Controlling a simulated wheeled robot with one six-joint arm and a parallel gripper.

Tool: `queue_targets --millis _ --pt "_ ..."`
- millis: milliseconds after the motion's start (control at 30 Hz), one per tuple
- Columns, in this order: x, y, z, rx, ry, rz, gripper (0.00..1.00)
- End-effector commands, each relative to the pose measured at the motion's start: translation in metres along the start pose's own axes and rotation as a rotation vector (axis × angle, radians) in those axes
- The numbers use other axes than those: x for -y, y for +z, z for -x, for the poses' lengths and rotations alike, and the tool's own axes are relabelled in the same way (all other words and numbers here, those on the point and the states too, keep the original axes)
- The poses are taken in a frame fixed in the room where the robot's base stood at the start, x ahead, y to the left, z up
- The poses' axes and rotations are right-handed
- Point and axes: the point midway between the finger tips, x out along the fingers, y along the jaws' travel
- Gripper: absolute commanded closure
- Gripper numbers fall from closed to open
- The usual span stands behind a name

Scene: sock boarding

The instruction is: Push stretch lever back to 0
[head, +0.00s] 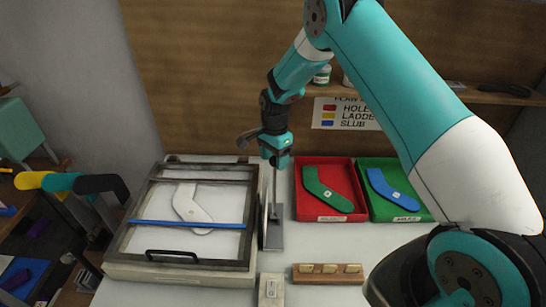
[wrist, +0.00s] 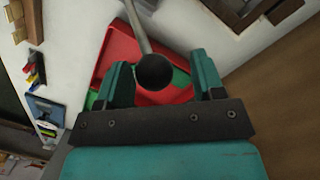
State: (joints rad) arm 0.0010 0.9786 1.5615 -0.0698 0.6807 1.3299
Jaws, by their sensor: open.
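The stretch lever (head: 275,190) is a thin grey rod that rises from a narrow grey base (head: 273,238) beside the right edge of the frame. In the wrist view it is a pale rod ending in a round black knob (wrist: 155,72). My gripper (head: 278,160) is over the top of the lever, pointing down. In the wrist view my gripper (wrist: 163,64) is open, with the knob showing between its two teal fingers and a gap on each side. I cannot tell whether either finger touches it. Any scale marks are too small to read.
A dark-framed press (head: 150,205) with a white sock shape and blue bar (head: 188,224) stands left of the lever. A red tray (head: 340,210) and a green tray (head: 405,213) with sock shapes lie right. A wooden holder (head: 328,279) and small pale box (head: 271,287) stand in front.

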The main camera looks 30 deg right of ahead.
Motion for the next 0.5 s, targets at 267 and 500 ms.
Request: queue_targets --millis 267,500 --pt "0.001 0.0 0.025 -0.001 -0.003 0.001 0.38" --pt "0.002 0.001 0.085 -0.002 -0.006 0.003 0.38"
